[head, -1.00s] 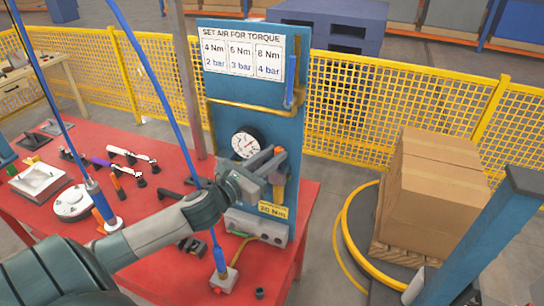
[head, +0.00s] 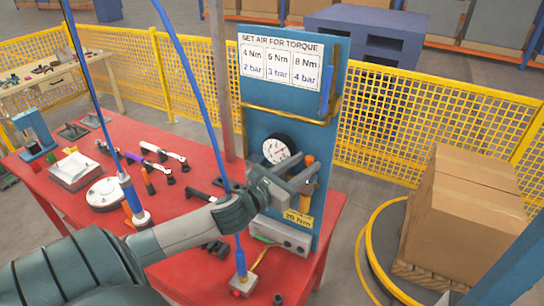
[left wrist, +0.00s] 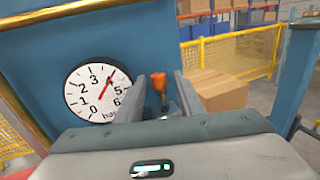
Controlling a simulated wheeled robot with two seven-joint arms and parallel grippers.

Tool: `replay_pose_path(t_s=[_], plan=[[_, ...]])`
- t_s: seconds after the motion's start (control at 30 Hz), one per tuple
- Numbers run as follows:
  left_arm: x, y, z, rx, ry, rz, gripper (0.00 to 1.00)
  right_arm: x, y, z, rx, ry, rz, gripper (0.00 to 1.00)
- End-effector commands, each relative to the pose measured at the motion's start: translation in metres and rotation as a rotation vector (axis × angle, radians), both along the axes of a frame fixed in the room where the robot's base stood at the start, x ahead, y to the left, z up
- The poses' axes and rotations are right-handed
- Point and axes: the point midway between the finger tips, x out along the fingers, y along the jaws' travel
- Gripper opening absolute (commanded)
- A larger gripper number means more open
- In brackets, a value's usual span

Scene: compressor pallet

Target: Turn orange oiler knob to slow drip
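The orange oiler knob (head: 309,159) sits on top of the oiler on the blue panel (head: 262,65), right of the round pressure gauge (head: 277,149). My left gripper (head: 302,166) is at the panel with its two fingers apart, just beside the knob. In the left wrist view the orange knob (left wrist: 159,82) shows in the gap between the fingers of the left gripper (left wrist: 161,78), with space on both sides. I cannot tell whether a finger touches it. The gauge (left wrist: 97,91) is left of the fingers; its red needle points near 4. My right gripper is not in view.
The red table (head: 190,125) holds several tools, a white round device (head: 105,194) and a hanging blue driver (head: 133,199). Blue hoses hang near my left arm. A grey box (head: 285,234) is below the gripper.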

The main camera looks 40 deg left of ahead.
Motion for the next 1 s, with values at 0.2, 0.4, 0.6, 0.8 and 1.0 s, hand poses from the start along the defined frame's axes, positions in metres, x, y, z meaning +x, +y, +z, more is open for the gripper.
replay_pose_path(t_s=[0.2, 0.4, 0.6, 0.8, 1.0], plan=[[0.000, -0.001, 0.002, -0.003, -0.005, 0.059, 0.39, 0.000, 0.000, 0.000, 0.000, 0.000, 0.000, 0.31], [0.001, -0.003, 0.002, -0.004, -0.004, 0.132, 0.39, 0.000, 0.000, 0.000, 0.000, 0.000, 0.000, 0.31], [0.001, -0.006, 0.001, -0.005, -0.003, 0.209, 0.39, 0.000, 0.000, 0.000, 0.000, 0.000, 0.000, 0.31], [0.001, -0.009, 0.001, -0.005, -0.002, 0.292, 0.39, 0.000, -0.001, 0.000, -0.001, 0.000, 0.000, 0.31], [0.002, -0.012, 0.001, -0.006, -0.001, 0.380, 0.39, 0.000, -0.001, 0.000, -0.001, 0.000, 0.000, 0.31]])
